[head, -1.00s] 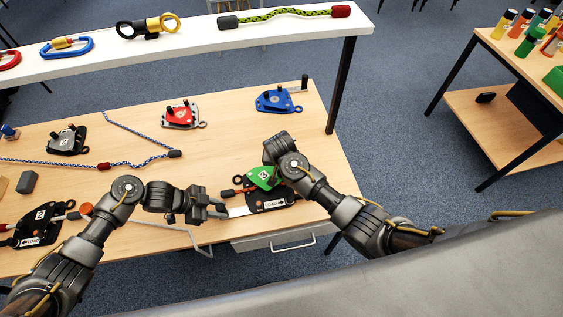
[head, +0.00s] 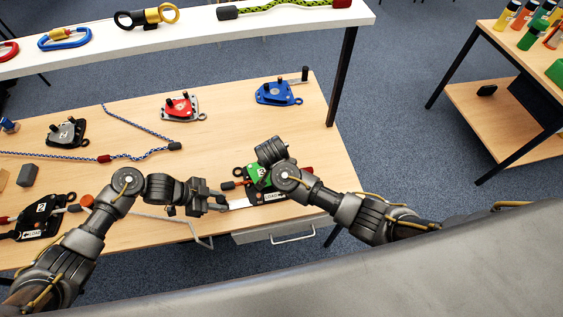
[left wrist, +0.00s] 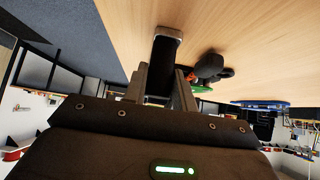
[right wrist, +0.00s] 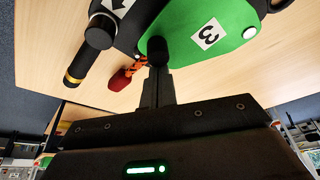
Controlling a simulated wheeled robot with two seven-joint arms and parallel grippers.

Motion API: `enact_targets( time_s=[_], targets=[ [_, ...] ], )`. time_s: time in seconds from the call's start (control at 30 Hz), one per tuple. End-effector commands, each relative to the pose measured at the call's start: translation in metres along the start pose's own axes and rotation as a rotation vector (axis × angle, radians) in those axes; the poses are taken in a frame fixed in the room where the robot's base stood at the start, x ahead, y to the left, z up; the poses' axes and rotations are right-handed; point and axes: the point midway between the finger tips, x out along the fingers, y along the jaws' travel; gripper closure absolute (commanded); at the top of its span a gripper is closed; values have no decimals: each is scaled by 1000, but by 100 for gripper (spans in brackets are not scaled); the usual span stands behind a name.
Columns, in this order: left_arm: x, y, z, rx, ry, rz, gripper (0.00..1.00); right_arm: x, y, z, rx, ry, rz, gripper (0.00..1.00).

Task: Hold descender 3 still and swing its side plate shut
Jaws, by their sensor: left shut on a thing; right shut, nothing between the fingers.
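Descender 3 (head: 266,194) lies near the table's front edge, with a black body and a white LOAD label. Its green side plate, marked 3 (right wrist: 215,50), lies partly over the body; I cannot tell whether it is fully shut. The handle also shows in the right wrist view (right wrist: 92,48). My right gripper (right wrist: 158,72) is shut and empty, its tips at a black knob (right wrist: 158,48) by the plate's edge. In the head view my right wrist hides its fingers.
An orange rope with a red end (right wrist: 122,79) runs at the descender. Descender 2 (head: 42,212) lies at the left front. Red (head: 181,106), blue (head: 275,93) and grey (head: 67,132) descenders stand farther back. A white shelf (head: 190,30) spans behind.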

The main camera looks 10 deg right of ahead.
Motion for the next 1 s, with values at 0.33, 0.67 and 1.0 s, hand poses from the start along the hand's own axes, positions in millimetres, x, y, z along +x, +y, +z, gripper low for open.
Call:
enact_targets(
  time_s=[0.33, 0.67, 1.0],
  targets=[
    [0, 0, 0, 0, 1, -1, 91, -4, 1, 11, 1, 0, 0, 100],
    [0, 0, 0, -1, 1, -1, 91, -4, 1, 12, -1, -1, 0, 100],
    [0, -1, 0, -1, 1, -2, 91, 0, 4, 1, 0, -1, 2, 100]
  ],
)
